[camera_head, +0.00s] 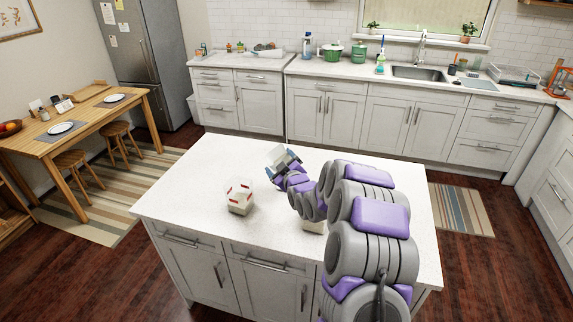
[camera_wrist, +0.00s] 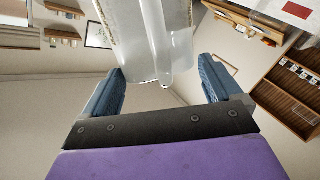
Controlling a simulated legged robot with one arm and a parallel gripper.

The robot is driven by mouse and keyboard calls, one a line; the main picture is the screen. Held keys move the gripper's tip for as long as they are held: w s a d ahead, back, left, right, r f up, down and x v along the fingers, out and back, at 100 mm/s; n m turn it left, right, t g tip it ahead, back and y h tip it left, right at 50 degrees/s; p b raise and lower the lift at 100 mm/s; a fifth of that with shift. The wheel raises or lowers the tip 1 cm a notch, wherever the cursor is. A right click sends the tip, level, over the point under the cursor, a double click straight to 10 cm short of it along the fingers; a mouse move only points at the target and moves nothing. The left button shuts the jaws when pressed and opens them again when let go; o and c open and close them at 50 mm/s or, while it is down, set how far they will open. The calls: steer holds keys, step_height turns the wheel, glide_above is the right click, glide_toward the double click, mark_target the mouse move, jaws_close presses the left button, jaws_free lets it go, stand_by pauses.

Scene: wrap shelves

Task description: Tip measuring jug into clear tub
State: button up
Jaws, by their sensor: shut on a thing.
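The clear tub (camera_head: 240,198), with red clips at its rim and pale contents low inside, stands upright on the white island. My gripper (camera_head: 284,160) is above the island, to the right of the tub and apart from it. It is shut on the measuring jug (camera_wrist: 150,40), a translucent vessel between the two blue fingers in the wrist view. In the head view the jug is small and mostly hidden by the fingers. The jug looks tilted in the wrist view; its contents cannot be made out. A white corner with a red patch, probably the tub, shows at upper right there.
The island's left part is clear. The back counter (camera_head: 350,70) holds pots, bottles and a sink, well away from the arm.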

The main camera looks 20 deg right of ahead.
steer(key=a+n, duration=0.1)
steer(key=a, duration=0.3)
steer(key=a+f+n, duration=0.1)
steer(key=a, duration=0.4)
steer(key=w+a+f+n+p, duration=0.1)
steer(key=a, duration=0.4)
steer(key=shift+f+n+g+h, duration=0.1)
steer(key=shift+n+g+h, duration=0.2)
steer(key=shift+n+h, duration=0.1)
steer(key=shift+p, duration=0.3)
steer(key=shift+w+n, duration=0.1)
steer(key=shift+n, duration=0.4)
steer(key=shift+d, duration=1.6)
steer(key=shift+a+n, duration=0.5)
steer(key=shift+a, duration=0.55)
